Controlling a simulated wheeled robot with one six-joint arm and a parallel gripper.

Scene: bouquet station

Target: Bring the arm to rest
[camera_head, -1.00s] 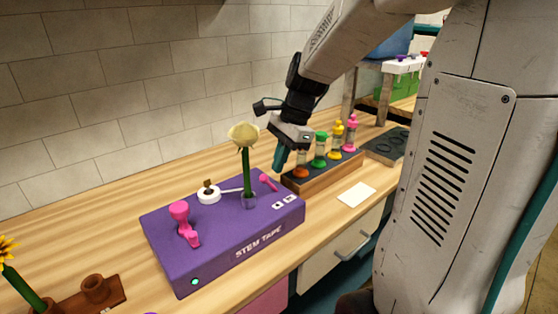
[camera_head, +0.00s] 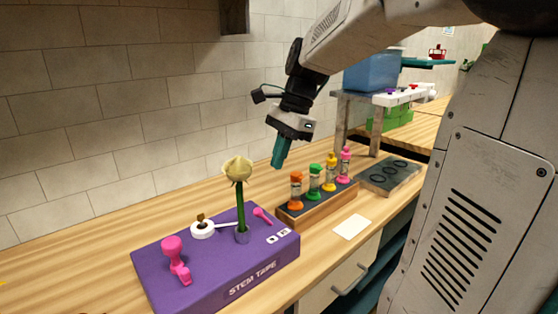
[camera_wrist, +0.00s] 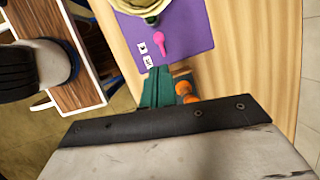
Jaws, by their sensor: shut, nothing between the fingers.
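My gripper (camera_head: 280,152) has teal fingers that point down, shut and empty. It hangs in the air above the bench, behind and to the right of the cream flower (camera_head: 238,170). The flower stands upright in a holder on the purple stem tape machine (camera_head: 222,272). The fingers are apart from the rack of bottles (camera_head: 320,205) below and to the right. In the wrist view the shut teal fingers (camera_wrist: 158,88) show in front of the purple machine, with an orange bottle (camera_wrist: 184,90) beside them.
A dark tray with round recesses (camera_head: 390,175) lies right of the rack. A white card (camera_head: 352,227) lies at the bench's front. A metal stand (camera_head: 345,115) with a blue bin (camera_head: 372,72) is at the back right. The tiled wall (camera_head: 110,120) runs behind.

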